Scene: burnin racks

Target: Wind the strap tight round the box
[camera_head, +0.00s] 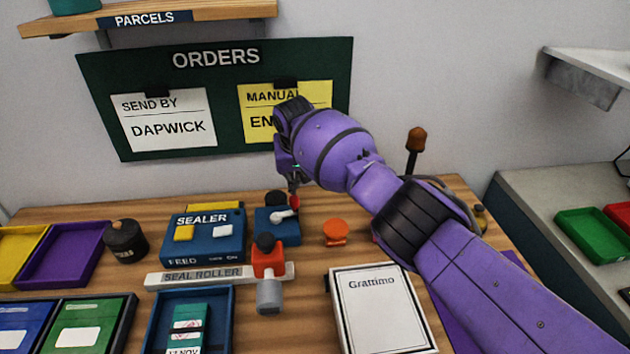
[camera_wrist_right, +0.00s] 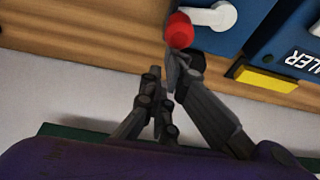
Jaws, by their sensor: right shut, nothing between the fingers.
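A white box lettered Grattimo (camera_head: 380,308) lies on the wooden bench at the front, right of centre; I cannot make out a strap on it. A small blue device (camera_head: 268,226) with a white crank (camera_head: 281,215) and a red knob stands at the back of the bench. My right gripper (camera_head: 293,190) is just above the red knob, shut and empty. In the right wrist view its fingertips (camera_wrist_right: 166,82) are close to the red knob (camera_wrist_right: 180,30); I cannot tell whether they touch it. My left gripper is not in view.
A blue sealer (camera_head: 203,247) stands left of the crank device, with a seal roller (camera_head: 195,278) in front. A red-and-grey tool (camera_head: 268,270) and an orange knob (camera_head: 335,232) stand nearby. Trays fill the left side. A green orders board (camera_head: 215,85) hangs behind.

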